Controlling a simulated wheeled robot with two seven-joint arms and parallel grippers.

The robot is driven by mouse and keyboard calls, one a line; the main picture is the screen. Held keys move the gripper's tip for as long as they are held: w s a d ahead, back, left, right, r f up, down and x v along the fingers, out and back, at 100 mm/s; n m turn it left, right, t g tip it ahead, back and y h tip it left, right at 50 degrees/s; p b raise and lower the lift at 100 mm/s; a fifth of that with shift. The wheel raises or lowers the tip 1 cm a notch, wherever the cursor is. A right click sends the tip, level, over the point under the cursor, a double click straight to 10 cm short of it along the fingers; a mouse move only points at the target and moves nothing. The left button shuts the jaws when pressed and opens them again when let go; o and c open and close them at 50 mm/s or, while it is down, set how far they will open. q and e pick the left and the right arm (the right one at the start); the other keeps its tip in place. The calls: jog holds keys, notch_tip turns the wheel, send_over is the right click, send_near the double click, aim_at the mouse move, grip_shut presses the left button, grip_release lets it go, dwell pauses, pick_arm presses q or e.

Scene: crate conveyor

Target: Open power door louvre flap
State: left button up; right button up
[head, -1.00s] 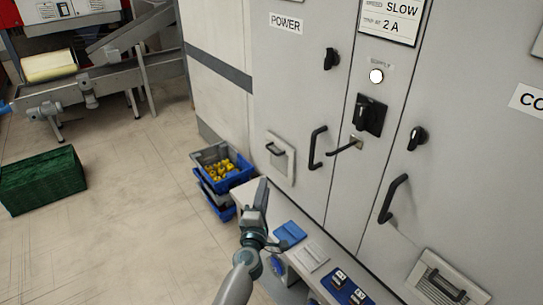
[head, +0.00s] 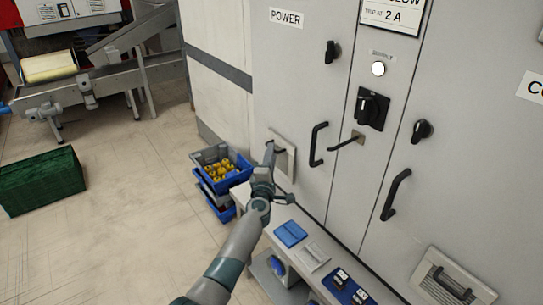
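The power door (head: 300,95) is the tall grey cabinet door under the POWER label. Its louvre flap (head: 289,162) is a small pale framed panel low on the door, with a dark handle at its upper part. The flap looks flat against the door. My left gripper (head: 269,152) is in front of the flap's left part, with its fingers pointing up beside the handle. It hides part of the flap and handle. I cannot tell whether it touches the handle, and the finger gap is seen edge-on. My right gripper is not in view.
A narrow bench (head: 262,225) with blue and white items runs below the doors. Stacked blue crates (head: 222,185) with yellow parts stand left of my gripper. A door handle (head: 317,145) and a black knob (head: 331,52) project from the door.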

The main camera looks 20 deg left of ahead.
pick_arm(q)
jog(key=shift+w+a+r, duration=0.1)
jog(key=shift+w, duration=0.6)
grip_shut()
dwell(1.1)
